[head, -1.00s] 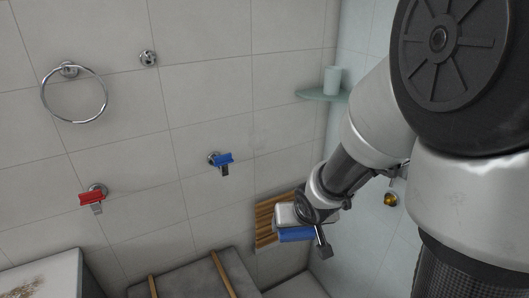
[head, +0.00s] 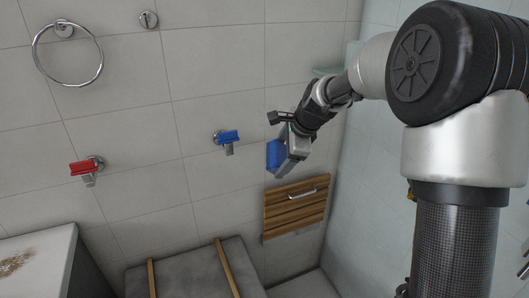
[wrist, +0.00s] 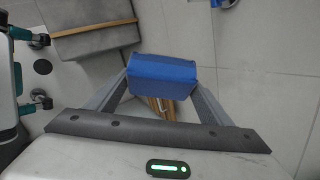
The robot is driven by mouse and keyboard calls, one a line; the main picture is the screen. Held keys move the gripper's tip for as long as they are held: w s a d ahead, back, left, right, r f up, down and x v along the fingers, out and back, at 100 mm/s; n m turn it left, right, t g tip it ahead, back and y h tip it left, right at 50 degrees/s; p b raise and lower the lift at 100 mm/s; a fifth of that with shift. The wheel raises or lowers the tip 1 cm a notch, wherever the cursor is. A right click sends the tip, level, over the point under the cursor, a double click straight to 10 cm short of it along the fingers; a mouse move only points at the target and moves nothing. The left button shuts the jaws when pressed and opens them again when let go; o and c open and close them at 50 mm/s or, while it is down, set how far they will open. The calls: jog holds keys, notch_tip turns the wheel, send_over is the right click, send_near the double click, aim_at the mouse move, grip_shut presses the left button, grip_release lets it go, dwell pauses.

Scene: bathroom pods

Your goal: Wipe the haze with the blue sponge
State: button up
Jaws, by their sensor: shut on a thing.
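The blue sponge (head: 274,156) is a small block held in front of the tiled wall (head: 215,90). My gripper (head: 283,155) is shut on it, with the sponge facing left in the head view. In the wrist view the sponge (wrist: 162,69) spans the gap between the two fingers of my gripper (wrist: 161,82). I cannot make out a clear haze patch now; the wall behind the sponge and arm is partly hidden. I cannot tell whether the sponge touches the wall.
A blue-handled fitting (head: 228,138) is just left of the sponge. A red-handled one (head: 84,168) and a towel ring (head: 68,85) are farther left. A slatted wooden panel (head: 297,208) is below, beside a grey bench (head: 190,275). A glass shelf (head: 326,72) is behind the arm.

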jog(key=shift+w+a+f+m+t+h, duration=0.1)
jog(key=shift+w+a+m+t+h, duration=0.35)
jog(key=shift+w+a+m+t, duration=1.2)
jog(key=shift+w+a+f+m+t+h, duration=0.1)
jog(key=shift+w+a+m+t+h, duration=0.55)
jog(key=shift+w+m, duration=1.75)
jog(key=shift+w+a+f+m+t+h, duration=0.1)
jog(key=shift+w+a+m+t+h, duration=0.2)
jog(key=shift+w+a+m+t, duration=1.8)
jog(key=shift+w+d+n+g, duration=0.8)
jog(key=shift+d+n, duration=0.05)
jog(key=shift+n, duration=0.1)
jog(key=shift+w+a+p, duration=0.3)
jog(key=shift+w+p, duration=0.35)
jog(key=shift+w, duration=0.05)
jog(key=shift+d, duration=0.1)
jog(key=shift+w+d+f+b, duration=0.1)
jog(key=shift+w+d+b, duration=0.15)
jog(key=shift+d+b, duration=0.35)
jog(key=shift+w+d+b, duration=0.25)
jog(key=shift+d+b, duration=0.25)
jog(key=shift+d, duration=0.15)
jog(key=shift+w+d, duration=0.15)
jog(key=shift+d, duration=0.25)
